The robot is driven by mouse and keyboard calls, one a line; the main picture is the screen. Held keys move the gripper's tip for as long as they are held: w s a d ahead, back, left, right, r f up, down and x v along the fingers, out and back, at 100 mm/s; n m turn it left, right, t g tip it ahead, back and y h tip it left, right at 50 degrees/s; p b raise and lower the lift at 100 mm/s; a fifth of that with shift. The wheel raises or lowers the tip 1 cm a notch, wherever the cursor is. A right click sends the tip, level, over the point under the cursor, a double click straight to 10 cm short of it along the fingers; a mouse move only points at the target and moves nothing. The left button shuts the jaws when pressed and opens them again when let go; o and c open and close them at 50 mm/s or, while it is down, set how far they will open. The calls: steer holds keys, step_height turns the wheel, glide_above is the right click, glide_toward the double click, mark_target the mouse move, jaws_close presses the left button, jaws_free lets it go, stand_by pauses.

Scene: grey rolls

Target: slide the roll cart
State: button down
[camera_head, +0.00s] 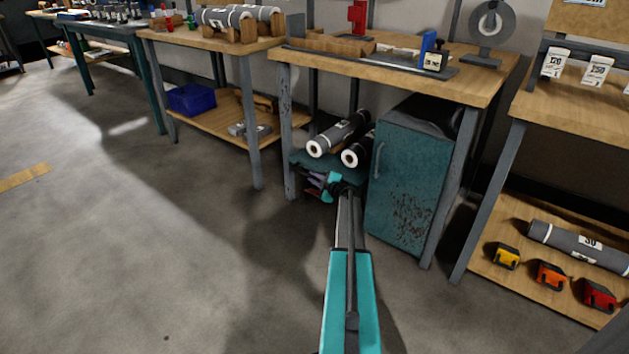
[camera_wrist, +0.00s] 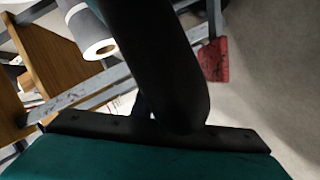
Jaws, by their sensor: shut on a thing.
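The roll cart (camera_head: 300,158) is a low teal cart under the middle workbench, left of a teal cabinet. Two grey rolls with white cores lie on it: one roll (camera_head: 338,135) behind and left, another roll (camera_head: 357,151) in front and right. My gripper (camera_head: 316,183) is low at the cart's front left, shut on the cart. The exact part between the fingers is hidden by my wrist and too small to make out. In the wrist view a thick black bar crosses the middle, and a grey roll end (camera_wrist: 100,47) shows at upper left.
The teal cabinet (camera_head: 408,185) with rust stands close to the cart's right. Bench legs (camera_head: 287,130) stand at the left. A blue bin (camera_head: 192,99) sits on the left bench's shelf. The concrete floor (camera_head: 150,250) in front and left is clear.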

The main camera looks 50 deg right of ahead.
steer(key=shift+s+d, duration=0.4)
steer(key=shift+d, duration=0.2)
steer(key=c, duration=1.8)
jaws_free()
steer(key=shift+w, duration=0.1)
steer(key=shift+o, duration=0.3)
steer(key=shift+w+a, duration=0.1)
steer(key=shift+a, duration=0.1)
steer(key=p+v, duration=0.5)
steer(key=v, duration=0.9)
steer(key=shift+w+a+r, duration=0.1)
steer(key=shift+w+a, duration=0.05)
steer(key=shift+w, duration=0.05)
